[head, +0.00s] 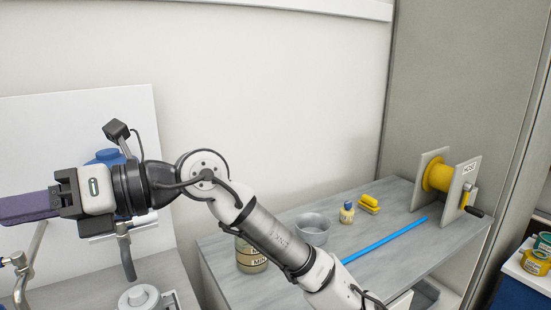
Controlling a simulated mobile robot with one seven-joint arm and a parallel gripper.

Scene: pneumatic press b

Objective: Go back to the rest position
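My gripper (66,203) is at the left of the head view, pointing left, at the end of my raised, bent arm. A flat dark purple piece (22,207) extends from its front to the left picture edge. I cannot tell if this piece is held or part of the gripper, and its far end is out of view. The gap between the fingers is not clear, so open or shut does not show. A blue rounded part (106,157) of the equipment shows behind my wrist, in front of a white panel (60,125).
Below my arm are metal pipes (126,262) and a white round-topped part (140,297). Cans (541,255) stand far right.

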